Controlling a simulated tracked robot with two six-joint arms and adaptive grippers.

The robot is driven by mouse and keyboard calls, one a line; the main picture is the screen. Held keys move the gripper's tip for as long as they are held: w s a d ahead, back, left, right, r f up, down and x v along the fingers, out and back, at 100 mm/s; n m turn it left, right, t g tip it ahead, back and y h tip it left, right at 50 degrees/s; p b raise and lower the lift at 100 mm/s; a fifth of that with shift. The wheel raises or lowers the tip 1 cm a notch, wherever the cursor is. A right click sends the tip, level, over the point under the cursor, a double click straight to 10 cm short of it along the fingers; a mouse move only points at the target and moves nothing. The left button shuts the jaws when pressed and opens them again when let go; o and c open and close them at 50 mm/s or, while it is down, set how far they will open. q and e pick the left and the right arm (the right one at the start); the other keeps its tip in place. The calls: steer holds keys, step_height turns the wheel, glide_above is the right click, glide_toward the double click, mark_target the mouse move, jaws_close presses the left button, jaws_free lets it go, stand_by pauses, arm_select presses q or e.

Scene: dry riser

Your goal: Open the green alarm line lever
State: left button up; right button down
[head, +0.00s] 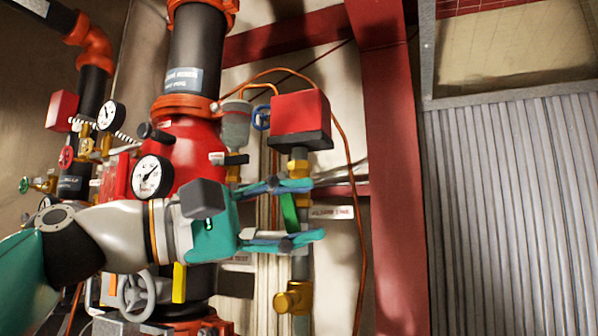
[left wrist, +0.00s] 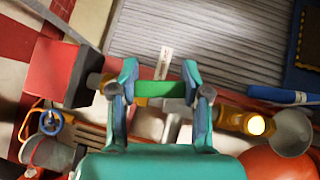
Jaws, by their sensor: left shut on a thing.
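The green alarm line lever (head: 289,213) stands on the narrow alarm pipe, beside a white tag that seems to read "ALARM LINE" (head: 331,212). My left gripper (head: 290,213) comes in from the left, with one finger above the lever and one below. In the left wrist view the green lever (left wrist: 160,89) spans between the two fingertips of my left gripper (left wrist: 159,91). The gripper is shut on the lever at its two ends. The valve body behind the lever is partly hidden by the fingers. My right gripper is in neither view.
A red box (head: 299,113) sits on the alarm pipe above my gripper. A large red riser valve (head: 198,150) with a pressure gauge (head: 152,177) stands behind my arm. A brass fitting (head: 293,298) lies below. A red steel column (head: 388,170) rises to the right.

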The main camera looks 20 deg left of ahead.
arm_select(q)
steer(key=m+p, duration=0.1)
steer(key=m+g+y+p, duration=0.1)
steer(key=p, duration=0.1)
steer(key=shift+a+f, duration=0.1)
steer(key=shift+a, duration=0.25)
steer(key=shift+a+f+g, duration=0.1)
steer(key=shift+f+g, duration=0.1)
steer(key=shift+g, duration=0.1)
steer(key=shift+w+f, duration=0.1)
steer(key=o, duration=1.2)
steer(key=shift+s+a, duration=0.3)
steer(key=shift+a, duration=0.05)
steer(key=v, duration=1.1)
steer(key=shift+s+r, duration=0.15)
steer(key=shift+r, duration=0.05)
